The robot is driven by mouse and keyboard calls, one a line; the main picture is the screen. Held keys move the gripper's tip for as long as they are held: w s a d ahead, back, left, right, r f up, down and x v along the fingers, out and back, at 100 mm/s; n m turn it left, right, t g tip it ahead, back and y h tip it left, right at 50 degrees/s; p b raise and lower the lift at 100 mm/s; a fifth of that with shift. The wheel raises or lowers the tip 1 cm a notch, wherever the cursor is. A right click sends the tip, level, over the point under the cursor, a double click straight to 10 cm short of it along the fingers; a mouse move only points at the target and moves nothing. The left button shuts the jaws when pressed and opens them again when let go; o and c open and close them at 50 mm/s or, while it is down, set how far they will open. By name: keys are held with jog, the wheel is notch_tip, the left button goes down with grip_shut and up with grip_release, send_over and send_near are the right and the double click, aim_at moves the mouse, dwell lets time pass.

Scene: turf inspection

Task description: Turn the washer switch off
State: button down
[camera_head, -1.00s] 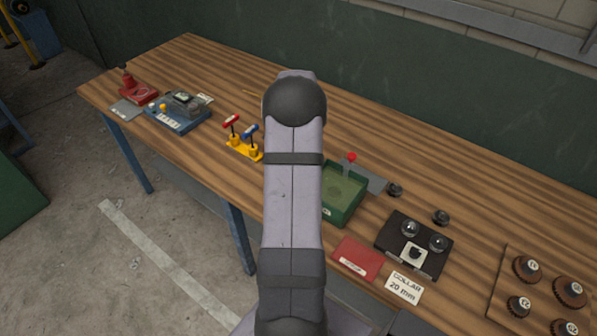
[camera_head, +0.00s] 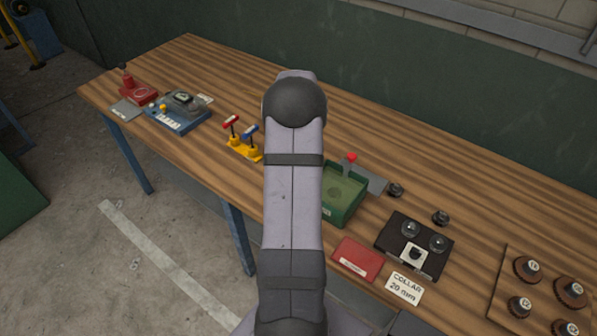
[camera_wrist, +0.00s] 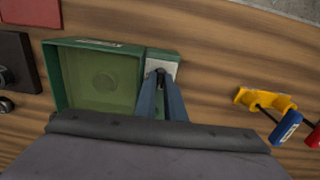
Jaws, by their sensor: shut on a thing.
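The washer switch (camera_wrist: 161,72) is a small dark piece on a pale grey plate at the end of a green block. It sits against the right side of the green tray (camera_wrist: 57,80) in the wrist view. My gripper (camera_wrist: 161,78) is shut on it, with the two blue-grey fingers meeting at the plate. The fingertips cover most of the switch, so its position cannot be read. In the head view my arm hides the gripper and the switch; the green tray (camera_head: 356,213) shows just right of the arm.
A red-knobbed lever (camera_head: 351,158) stands at the tray's back. A yellow stand (camera_head: 238,151) with red and blue T-handles is left of my arm. A black box (camera_head: 388,237), a red plate (camera_head: 357,260) and a collar card (camera_head: 405,287) lie right. The back of the bench is clear.

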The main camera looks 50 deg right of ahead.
dwell(0.3)
jog(key=c, duration=1.8)
grip_release()
jog(key=shift+c, duration=0.2)
jog(key=shift+r+b, duration=1.15)
jog(key=shift+r, duration=2.6)
